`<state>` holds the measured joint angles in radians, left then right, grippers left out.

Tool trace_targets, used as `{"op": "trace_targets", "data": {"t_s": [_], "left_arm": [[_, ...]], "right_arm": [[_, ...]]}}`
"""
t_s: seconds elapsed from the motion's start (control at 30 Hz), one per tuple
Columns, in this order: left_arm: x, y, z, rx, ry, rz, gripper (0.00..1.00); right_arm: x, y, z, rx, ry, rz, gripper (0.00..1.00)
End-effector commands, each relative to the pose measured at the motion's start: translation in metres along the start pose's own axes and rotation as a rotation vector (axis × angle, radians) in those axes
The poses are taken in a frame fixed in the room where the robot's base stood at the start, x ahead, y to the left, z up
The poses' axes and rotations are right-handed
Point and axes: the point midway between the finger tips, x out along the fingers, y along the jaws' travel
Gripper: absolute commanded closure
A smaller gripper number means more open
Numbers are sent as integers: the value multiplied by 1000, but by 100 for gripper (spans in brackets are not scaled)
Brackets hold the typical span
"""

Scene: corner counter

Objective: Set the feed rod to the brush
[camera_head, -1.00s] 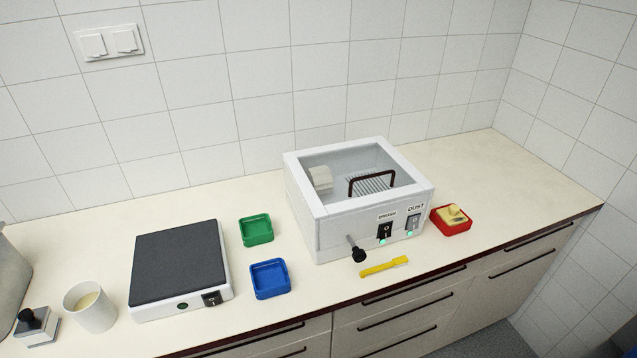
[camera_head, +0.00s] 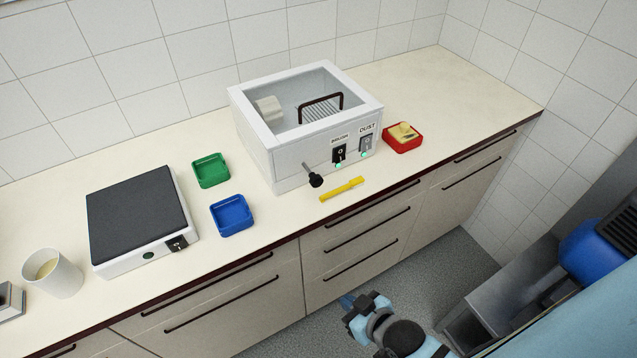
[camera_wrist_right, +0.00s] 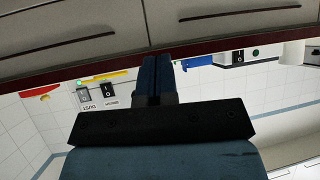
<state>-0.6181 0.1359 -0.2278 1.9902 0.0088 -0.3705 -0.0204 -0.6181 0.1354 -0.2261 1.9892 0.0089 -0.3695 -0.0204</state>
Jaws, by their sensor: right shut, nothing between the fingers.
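The white box machine (camera_head: 290,165) with a clear lid stands on the counter in the head view. The feed rod (camera_head: 314,177), a metal rod with a black knob, sticks out of its front, left of the switches. The BRUSH switch (camera_head: 339,153) and the DUST switch (camera_head: 366,145) sit on the front, each with a green light below. A pale cylinder (camera_head: 268,110) and a dark handle (camera_head: 321,100) show at the machine's top. My right gripper (camera_head: 348,301) is shut and empty, below the counter edge, in front of the drawers; its fingers (camera_wrist_right: 157,78) also show in the right wrist view. My left gripper is out of view.
A yellow tool (camera_head: 342,189) lies in front of the machine. A red tray (camera_head: 403,138) holding a yellowish piece is right of it; green (camera_head: 211,171) and blue (camera_head: 231,215) trays are left. A black-topped device (camera_head: 138,218) and a cup (camera_head: 52,273) stand further left.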

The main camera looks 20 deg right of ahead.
Motion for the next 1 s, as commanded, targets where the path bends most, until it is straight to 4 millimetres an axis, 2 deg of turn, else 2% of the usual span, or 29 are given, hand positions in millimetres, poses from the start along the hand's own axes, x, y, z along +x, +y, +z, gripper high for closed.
{"op": "trace_targets", "data": {"t_s": [0.37, 0.47, 0.57, 0.63, 0.67, 0.87, 0.9, 1.0], "left_arm": [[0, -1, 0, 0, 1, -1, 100], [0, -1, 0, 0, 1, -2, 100], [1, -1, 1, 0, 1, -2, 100], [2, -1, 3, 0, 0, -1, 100], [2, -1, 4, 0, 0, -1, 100], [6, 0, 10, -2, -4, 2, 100], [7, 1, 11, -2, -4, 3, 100], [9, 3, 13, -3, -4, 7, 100]], "right_arm": [[0, 0, 0, 0, 0, 0, 100], [0, -1, -1, -16, 0, 0, 82], [4, 6, -5, -167, 10, 21, 59], [10, 16, -13, -396, 23, 57, 43], [12, 21, -18, -525, 28, 79, 39], [29, 60, -66, -1605, 14, 315, 39], [32, 66, -78, -1823, -5, 377, 39], [34, 78, -105, -2324, -84, 540, 39]]}}
